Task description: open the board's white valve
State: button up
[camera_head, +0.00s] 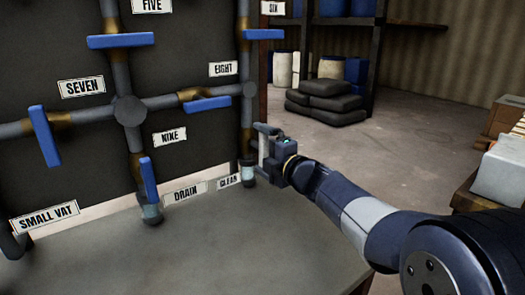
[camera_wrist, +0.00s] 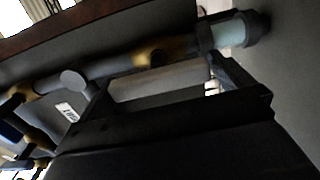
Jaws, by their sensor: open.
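The white valve's pale handle (camera_wrist: 160,82) lies between the two fingers of my gripper (camera_wrist: 165,88) in the wrist view. It looks roughly in line with its pipe, next to a brass valve body (camera_wrist: 152,52). In the head view a pale strip of the handle (camera_head: 264,150) shows at the board's right edge, below the EIGHT label. My gripper (camera_head: 262,148) is there too, partly covering the valve. The fingers are open, one near each end of the handle. I cannot tell whether either finger touches it.
The dark board (camera_head: 85,85) carries grey pipes and several blue-handled valves, one near the NINE-like label (camera_head: 170,137). A grey bench top (camera_head: 200,240) below is clear. Black sacks (camera_head: 325,100) and a shelf stand behind. A pale box (camera_head: 500,170) is at right.

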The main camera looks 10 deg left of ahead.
jog(key=shift+s+d, duration=0.1)
jog(key=p+v, duration=0.2)
jog(key=v, duration=0.8)
jog(key=shift+s+d, duration=0.2)
jog(key=shift+d, duration=0.05)
jog(key=shift+w, duration=0.1)
jog(key=b+x, duration=0.2)
jog(key=x, duration=0.7)
jog(key=shift+w+a, duration=0.15)
jog(key=shift+a, duration=0.15)
jog(key=shift+w+a, duration=0.4)
